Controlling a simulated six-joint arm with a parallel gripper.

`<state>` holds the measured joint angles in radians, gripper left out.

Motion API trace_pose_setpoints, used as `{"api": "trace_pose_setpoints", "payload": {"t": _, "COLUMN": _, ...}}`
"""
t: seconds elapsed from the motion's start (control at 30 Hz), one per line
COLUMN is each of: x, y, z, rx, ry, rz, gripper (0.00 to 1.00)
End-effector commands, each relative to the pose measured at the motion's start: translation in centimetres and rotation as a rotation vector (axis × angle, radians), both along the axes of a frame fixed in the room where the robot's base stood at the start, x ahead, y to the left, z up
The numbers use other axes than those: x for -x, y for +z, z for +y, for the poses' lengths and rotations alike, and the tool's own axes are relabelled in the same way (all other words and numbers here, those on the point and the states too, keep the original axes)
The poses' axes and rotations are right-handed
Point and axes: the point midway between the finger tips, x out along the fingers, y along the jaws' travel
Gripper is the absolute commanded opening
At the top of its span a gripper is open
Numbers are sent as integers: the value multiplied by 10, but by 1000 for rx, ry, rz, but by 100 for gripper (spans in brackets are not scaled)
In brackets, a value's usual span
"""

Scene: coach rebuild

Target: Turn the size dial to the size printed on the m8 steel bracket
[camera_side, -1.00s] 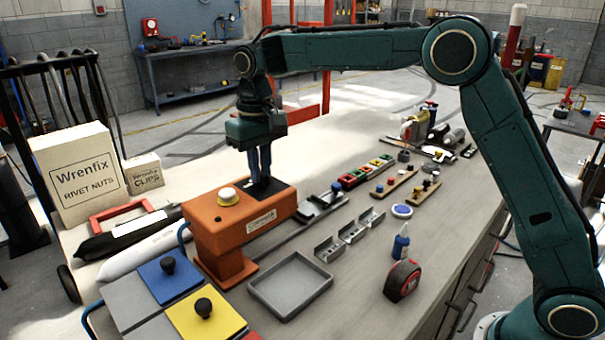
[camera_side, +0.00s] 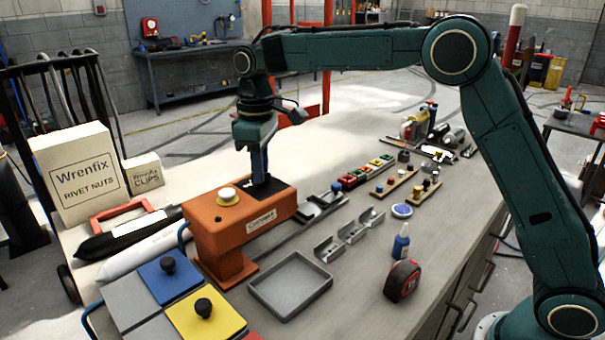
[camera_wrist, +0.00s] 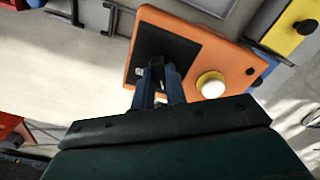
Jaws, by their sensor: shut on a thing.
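The wrist view shows the fingers (camera_wrist: 158,66) over the black plate (camera_wrist: 165,48). The size dial is hidden by the fingers, which are shut on it; its setting cannot be read. A cream-white round knob (camera_side: 228,195) stands on the machine left of the gripper and also shows in the wrist view (camera_wrist: 211,86). Several grey steel brackets (camera_side: 328,249) stand in a row on the bench; I cannot read their size marks.
An empty grey tray (camera_side: 290,286) lies in front of the machine. Blue (camera_side: 170,279) and yellow (camera_side: 206,313) lids with black knobs are at front left. A blue bottle (camera_side: 401,242) and tape measure (camera_side: 402,281) stand right. Coloured bins (camera_side: 366,171) lie behind the brackets.

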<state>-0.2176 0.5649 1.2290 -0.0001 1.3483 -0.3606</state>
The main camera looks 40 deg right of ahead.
Motion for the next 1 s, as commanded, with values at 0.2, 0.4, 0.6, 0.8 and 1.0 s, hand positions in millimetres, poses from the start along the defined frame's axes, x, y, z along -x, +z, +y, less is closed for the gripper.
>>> {"api": "trace_pose_setpoints", "payload": {"t": 0.2, "x": 0, "y": 1, "z": 0, "rx": 0, "ry": 163, "rz": -2, "gripper": 0}}
{"api": "trace_pose_setpoints", "payload": {"t": 0.4, "x": 0, "y": 1, "z": 0, "rx": 0, "ry": 256, "rz": -2, "gripper": 0}}
{"api": "trace_pose_setpoints", "payload": {"t": 0.6, "x": 0, "y": 1, "z": 0, "rx": 0, "ry": 292, "rz": -2, "gripper": 0}}
{"api": "trace_pose_setpoints", "payload": {"t": 0.8, "x": 0, "y": 1, "z": 0, "rx": -1, "ry": 296, "rz": -3, "gripper": 0}}
{"api": "trace_pose_setpoints", "payload": {"t": 1.0, "x": 0, "y": 1, "z": 0, "rx": 0, "ry": 295, "rz": -4, "gripper": 21}}
